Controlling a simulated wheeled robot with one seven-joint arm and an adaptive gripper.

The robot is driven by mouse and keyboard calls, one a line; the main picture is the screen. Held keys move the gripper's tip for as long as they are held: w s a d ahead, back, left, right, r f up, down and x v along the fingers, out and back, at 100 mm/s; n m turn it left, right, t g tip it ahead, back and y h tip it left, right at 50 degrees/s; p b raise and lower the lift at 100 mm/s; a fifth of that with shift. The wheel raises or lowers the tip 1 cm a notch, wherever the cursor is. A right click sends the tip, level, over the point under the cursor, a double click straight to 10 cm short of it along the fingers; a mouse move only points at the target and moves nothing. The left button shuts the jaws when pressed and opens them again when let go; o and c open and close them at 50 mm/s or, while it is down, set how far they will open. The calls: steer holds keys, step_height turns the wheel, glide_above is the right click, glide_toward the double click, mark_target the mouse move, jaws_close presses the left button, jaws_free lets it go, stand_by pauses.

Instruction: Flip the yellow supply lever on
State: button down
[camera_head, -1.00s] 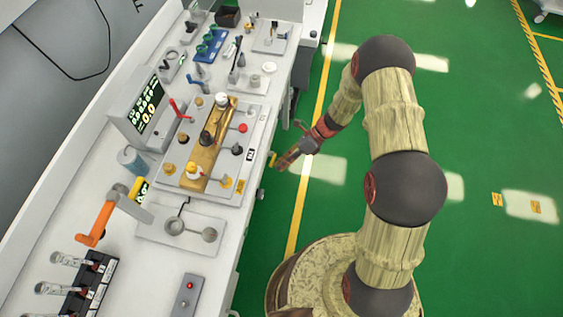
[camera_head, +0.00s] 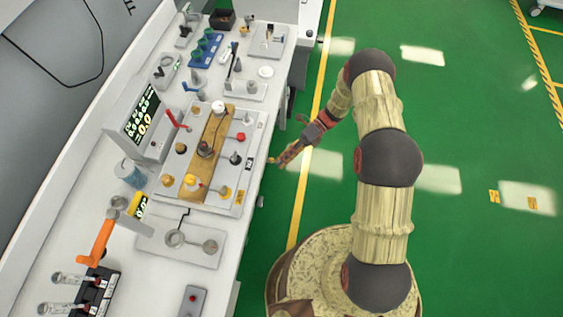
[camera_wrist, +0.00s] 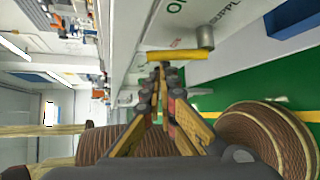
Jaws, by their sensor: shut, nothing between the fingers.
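The yellow supply lever (camera_wrist: 180,55) sits on the white front face of the cart. In the wrist view it lies roughly crosswise, with its grey pivot (camera_wrist: 205,38) at its right end. The printed word SUPPLY is beside it. My gripper (camera_wrist: 158,68) is shut and empty, its fingertips right at the lever's left part. I cannot tell whether they touch it. In the head view my gripper (camera_head: 281,160) is low beside the cart's front edge. The lever shows there only as a small yellow bit (camera_head: 271,160) at the fingertips.
Green floor (camera_head: 465,120) is open to the right of my arm.

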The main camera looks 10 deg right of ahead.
steer(key=shift+w+d+r, duration=0.1)
steer(key=shift+w+d, duration=0.1)
steer(key=shift+w, duration=0.55)
stand_by(0.4)
steer(key=w+d+p, duration=0.1)
steer(key=d, duration=0.8)
steer(key=shift+w+d+p, duration=0.2)
steer(key=shift+w+p, duration=0.1)
